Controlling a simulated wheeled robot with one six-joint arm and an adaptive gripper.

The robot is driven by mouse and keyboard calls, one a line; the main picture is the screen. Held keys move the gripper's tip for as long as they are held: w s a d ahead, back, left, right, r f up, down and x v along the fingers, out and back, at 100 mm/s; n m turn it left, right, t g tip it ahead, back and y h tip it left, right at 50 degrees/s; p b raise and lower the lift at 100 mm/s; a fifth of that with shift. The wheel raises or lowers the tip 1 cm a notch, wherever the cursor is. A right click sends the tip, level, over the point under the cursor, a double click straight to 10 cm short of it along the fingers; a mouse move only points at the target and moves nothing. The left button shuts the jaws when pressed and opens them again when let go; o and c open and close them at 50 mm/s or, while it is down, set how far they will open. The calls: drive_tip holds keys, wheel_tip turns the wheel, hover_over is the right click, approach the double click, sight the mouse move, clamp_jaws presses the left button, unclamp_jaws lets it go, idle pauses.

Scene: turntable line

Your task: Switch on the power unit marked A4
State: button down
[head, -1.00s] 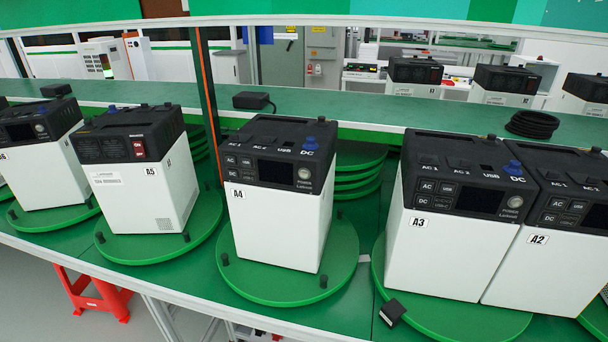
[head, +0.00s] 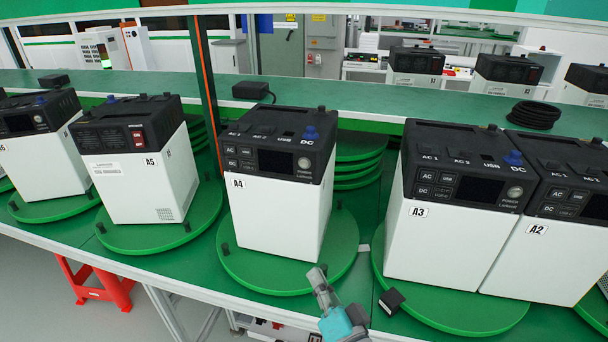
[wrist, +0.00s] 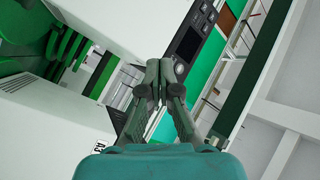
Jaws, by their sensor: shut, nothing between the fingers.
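The power unit marked A4 (head: 275,215) is a white box with a black top. It stands on a round green turntable (head: 345,255) in the middle of the head view. Its dark display (head: 276,162) and round grey POWER button (head: 304,163) face me. My gripper (head: 316,272) is in front of and below the unit's lower right, apart from the button. In the wrist view, my gripper (wrist: 155,65) is shut with its fingertips together and empty. Beyond the tips there, a black panel with a display (wrist: 187,44) and round button (wrist: 180,69) shows; I cannot read its label.
Units A3 (head: 440,240) and A2 (head: 535,260) stand close together to the right. Unit A5 (head: 150,185) is to the left, turned to show a red switch (head: 137,138). A small black block (head: 391,300) lies near A3. A dark post (head: 204,90) rises behind.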

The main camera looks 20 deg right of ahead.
drive_tip(key=w+a+r+y, duration=0.1)
drive_tip(key=w+r, duration=0.3)
drive_tip(key=r, duration=0.3)
drive_tip(key=w+a+r+m+t+y, duration=0.1)
drive_tip(key=w+a+r, duration=0.1)
drive_tip(key=w+r, duration=0.3)
wheel_tip(320, 180, up, 2)
drive_tip(key=shift+r, duration=0.1)
drive_tip(key=shift+a, duration=0.1)
approach(295, 159)
drive_tip(key=shift+a+x, duration=0.25)
drive_tip(key=shift+x, duration=0.95)
drive_tip(key=shift+a+x, duration=0.25)
drive_tip(key=shift+x, duration=0.95)
drive_tip(key=shift+w+d, duration=0.2)
drive_tip(key=shift+w, duration=0.05)
drive_tip(key=shift+w+d, duration=0.15)
drive_tip(key=shift+w, duration=0.15)
drive_tip(key=shift+s, duration=0.15)
idle(0.4)
drive_tip(key=shift+s+a, duration=0.4)
drive_tip(key=shift+s, duration=0.15)
